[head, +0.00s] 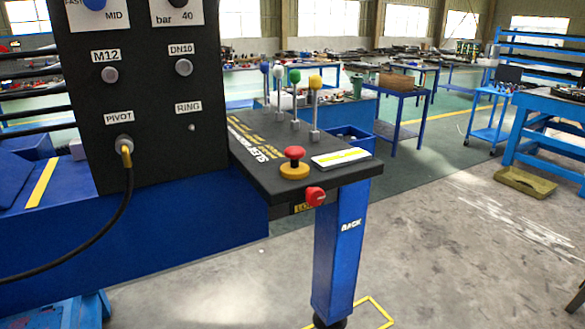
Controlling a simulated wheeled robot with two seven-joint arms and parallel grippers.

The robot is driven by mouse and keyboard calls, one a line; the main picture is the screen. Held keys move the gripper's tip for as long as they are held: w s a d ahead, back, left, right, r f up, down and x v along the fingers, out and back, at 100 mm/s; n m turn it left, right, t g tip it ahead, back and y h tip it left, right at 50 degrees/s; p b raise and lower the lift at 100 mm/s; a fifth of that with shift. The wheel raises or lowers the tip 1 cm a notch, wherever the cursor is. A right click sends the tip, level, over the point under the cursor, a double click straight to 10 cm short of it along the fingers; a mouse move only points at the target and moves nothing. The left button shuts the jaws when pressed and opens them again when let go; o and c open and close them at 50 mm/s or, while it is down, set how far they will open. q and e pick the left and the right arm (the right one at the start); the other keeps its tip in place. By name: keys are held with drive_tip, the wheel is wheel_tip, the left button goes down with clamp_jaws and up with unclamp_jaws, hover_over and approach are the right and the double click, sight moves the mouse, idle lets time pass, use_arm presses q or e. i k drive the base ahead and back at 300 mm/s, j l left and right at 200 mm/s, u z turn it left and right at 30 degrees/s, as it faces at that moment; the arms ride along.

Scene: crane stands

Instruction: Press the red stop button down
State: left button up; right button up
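The red stop button (294,153) has a mushroom-shaped head and sits on a yellow round collar (294,170). It stands upright on the dark top of the control console (262,180), near the middle of the head view. The red head stands clear above the collar. Neither of my grippers shows in the head view.
Several levers with coloured knobs, one of them yellow (315,83), stand behind the button. A white label with a yellow stripe (341,157) lies right of it. A red knob (316,196) is on the front edge. A dark upright panel (135,95) with a hose rises at left.

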sight(294, 152)
drive_tip(key=i+l+u, duration=0.1)
drive_tip(key=u, duration=0.95)
drive_tip(key=i+l+u, duration=0.1)
drive_tip(key=l+u, duration=0.25)
drive_tip(key=l, duration=0.2)
drive_tip(key=l+u, duration=0.4)
drive_tip(key=l, duration=0.2)
drive_tip(key=l+u, duration=0.35)
drive_tip(key=l, duration=0.9)
drive_tip(key=k+l+u, duration=0.1)
drive_tip(key=l, duration=0.55)
drive_tip(key=k+l, duration=0.1)
drive_tip(key=l, duration=0.5)
drive_tip(key=k+l+u, duration=0.1)
drive_tip(key=l, duration=0.5)
